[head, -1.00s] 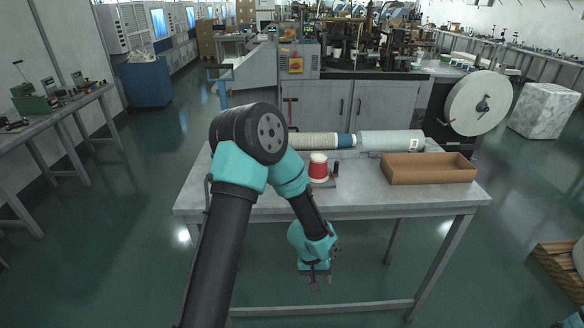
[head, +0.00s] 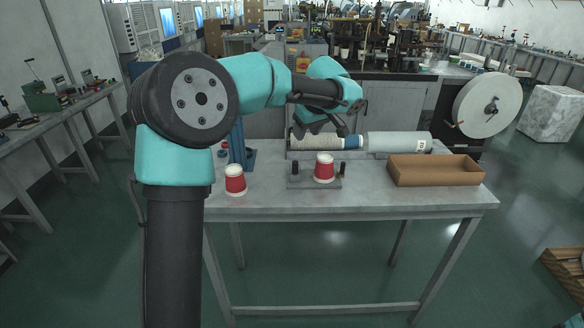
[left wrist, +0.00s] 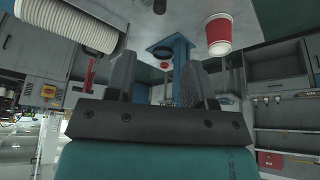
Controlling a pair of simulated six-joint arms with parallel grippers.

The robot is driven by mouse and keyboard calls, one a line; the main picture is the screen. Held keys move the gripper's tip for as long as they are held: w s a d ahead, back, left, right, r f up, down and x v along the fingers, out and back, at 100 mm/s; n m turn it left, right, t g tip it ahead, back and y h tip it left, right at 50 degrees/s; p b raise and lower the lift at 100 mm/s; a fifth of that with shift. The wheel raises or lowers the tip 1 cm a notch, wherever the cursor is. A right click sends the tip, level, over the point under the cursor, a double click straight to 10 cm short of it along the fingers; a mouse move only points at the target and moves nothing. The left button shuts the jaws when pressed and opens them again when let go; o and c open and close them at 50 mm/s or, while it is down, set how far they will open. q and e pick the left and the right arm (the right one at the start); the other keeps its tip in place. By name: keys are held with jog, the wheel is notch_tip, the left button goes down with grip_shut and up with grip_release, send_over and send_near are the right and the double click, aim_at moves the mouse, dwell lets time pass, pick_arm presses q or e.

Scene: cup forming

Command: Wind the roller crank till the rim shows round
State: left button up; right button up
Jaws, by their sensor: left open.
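A red cup with a pale rim (head: 324,168) stands upright on a small grey fixture (head: 300,183) with dark posts beside it. A second red cup (head: 235,180) stands on the table to its left; a red cup also shows in the left wrist view (left wrist: 219,35). A blue stand (head: 247,157) with a small red part is behind that second cup. I cannot tell which part is the roller crank. My left gripper (head: 320,127) is open and empty, above the stack of pale cups and apart from the fixture. My right gripper is out of view.
The stack of pale cups (head: 316,142) lies along the table's back, its blue end toward a large pale cylinder (head: 395,141). A brown open box (head: 434,174) stands at the right. The table (head: 270,200) is bare along its front.

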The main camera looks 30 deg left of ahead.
aim_at(294, 167)
pick_arm(q)
jog(key=shift+f, duration=0.15)
jog(key=x, duration=1.7)
jog(key=shift+w+f, duration=0.1)
jog(key=shift+f, duration=0.05)
jog(key=shift+c, duration=0.2)
jog(key=c, duration=0.8)
jog(key=shift+m, duration=0.3)
